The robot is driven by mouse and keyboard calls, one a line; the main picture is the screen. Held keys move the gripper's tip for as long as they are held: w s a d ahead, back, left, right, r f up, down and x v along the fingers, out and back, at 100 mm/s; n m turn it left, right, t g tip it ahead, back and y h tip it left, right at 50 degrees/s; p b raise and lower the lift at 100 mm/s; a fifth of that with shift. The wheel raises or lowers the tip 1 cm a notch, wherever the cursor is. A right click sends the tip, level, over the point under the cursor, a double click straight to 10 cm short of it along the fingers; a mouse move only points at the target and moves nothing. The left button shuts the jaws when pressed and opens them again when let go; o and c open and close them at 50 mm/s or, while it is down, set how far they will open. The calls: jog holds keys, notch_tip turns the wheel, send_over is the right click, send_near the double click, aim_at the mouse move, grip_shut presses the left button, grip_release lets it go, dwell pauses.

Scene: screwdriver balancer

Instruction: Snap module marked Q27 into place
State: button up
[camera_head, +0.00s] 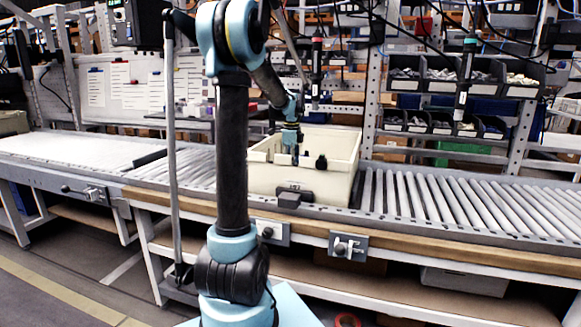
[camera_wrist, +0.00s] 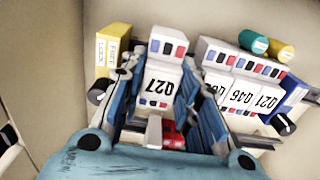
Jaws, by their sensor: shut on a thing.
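The module marked Q27 (camera_wrist: 157,88) is a white block with red and blue windows on its top part. In the wrist view it sits between the two blue fingers of my gripper (camera_wrist: 161,72), which is shut on it. It stands in a row with other white modules (camera_wrist: 240,95) to its right, a gap between. Whether its hidden base is seated on the rail (camera_wrist: 155,132) I cannot tell. In the head view my gripper (camera_head: 293,150) reaches down into the open cream enclosure (camera_head: 330,187); the module cannot be made out there.
A yellow block (camera_wrist: 112,48) is close left of the fingers. A blue block (camera_wrist: 290,95) ends the row at right. Teal (camera_wrist: 253,41) and yellow (camera_wrist: 281,51) round parts lie behind. The enclosure walls surround my gripper. The roller conveyor (camera_head: 470,200) is clear at right.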

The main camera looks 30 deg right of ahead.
jog(key=shift+f, duration=0.6)
grip_shut()
dwell(1.0)
jog(key=o, duration=1.3)
grip_release()
jog(key=shift+c, duration=0.2)
notch_tip(320, 180, up, 12)
jog(key=shift+w, duration=0.1)
notch_tip(320, 180, up, 12)
dwell(0.9)
jog(key=shift+a+f, duration=0.1)
